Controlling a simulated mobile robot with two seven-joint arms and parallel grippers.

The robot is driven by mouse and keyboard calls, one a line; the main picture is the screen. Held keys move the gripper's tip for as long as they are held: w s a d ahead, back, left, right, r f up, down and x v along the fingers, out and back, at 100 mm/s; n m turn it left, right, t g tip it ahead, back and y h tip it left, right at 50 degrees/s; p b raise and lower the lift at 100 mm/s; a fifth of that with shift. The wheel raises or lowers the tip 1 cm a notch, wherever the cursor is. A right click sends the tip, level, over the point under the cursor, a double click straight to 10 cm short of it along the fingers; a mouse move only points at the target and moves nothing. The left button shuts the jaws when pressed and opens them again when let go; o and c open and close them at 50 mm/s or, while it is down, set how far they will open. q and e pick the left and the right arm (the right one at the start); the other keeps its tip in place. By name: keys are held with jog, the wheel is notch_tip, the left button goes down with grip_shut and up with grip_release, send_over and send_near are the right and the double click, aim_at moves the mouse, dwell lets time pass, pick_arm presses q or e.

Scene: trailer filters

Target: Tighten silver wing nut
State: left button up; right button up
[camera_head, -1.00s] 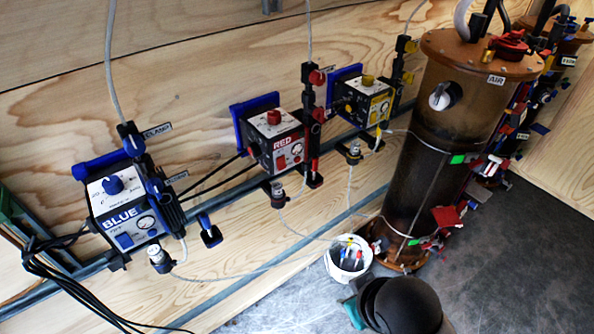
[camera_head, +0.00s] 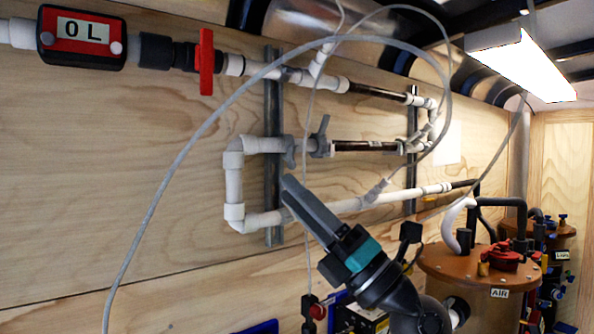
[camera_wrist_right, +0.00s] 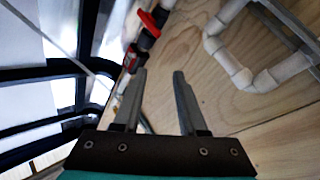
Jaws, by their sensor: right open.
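Two grey winged pieces sit on the middle white pipe in the head view, a left one (camera_head: 290,151) and a right one (camera_head: 322,137). Either may be the silver wing nut; I cannot tell which. My right gripper (camera_head: 288,190) reaches up from below, its long grey fingers ending below the left piece, over the pipework. The gap to the pipe is unclear. In the right wrist view the fingers (camera_wrist_right: 161,75) are apart with nothing between them. White pipe elbows (camera_wrist_right: 238,65) show to their right. My left gripper is not in view.
A red valve handle (camera_head: 206,62) and a "0 L" meter (camera_head: 82,38) are on the upper pipe. A loose grey hose (camera_head: 190,140) arcs before the wall. The brown "AIR" tank (camera_head: 480,270) stands at lower right. A lamp (camera_head: 522,62) hangs at upper right.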

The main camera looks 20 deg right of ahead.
jog(key=w+r+n+g, duration=0.2)
jog(key=n+g, duration=0.2)
jog(key=n, duration=0.3)
jog(key=t+h, duration=0.2)
jog(key=h, duration=0.9)
send_near(293, 158)
jog(key=shift+m, duration=0.4)
jog(key=p+x, duration=0.6)
jog(key=x, duration=0.2)
jog(key=shift+w+a+r, duration=0.1)
jog(key=shift+w, duration=0.25)
jog(key=shift+c, duration=0.2)
grip_shut()
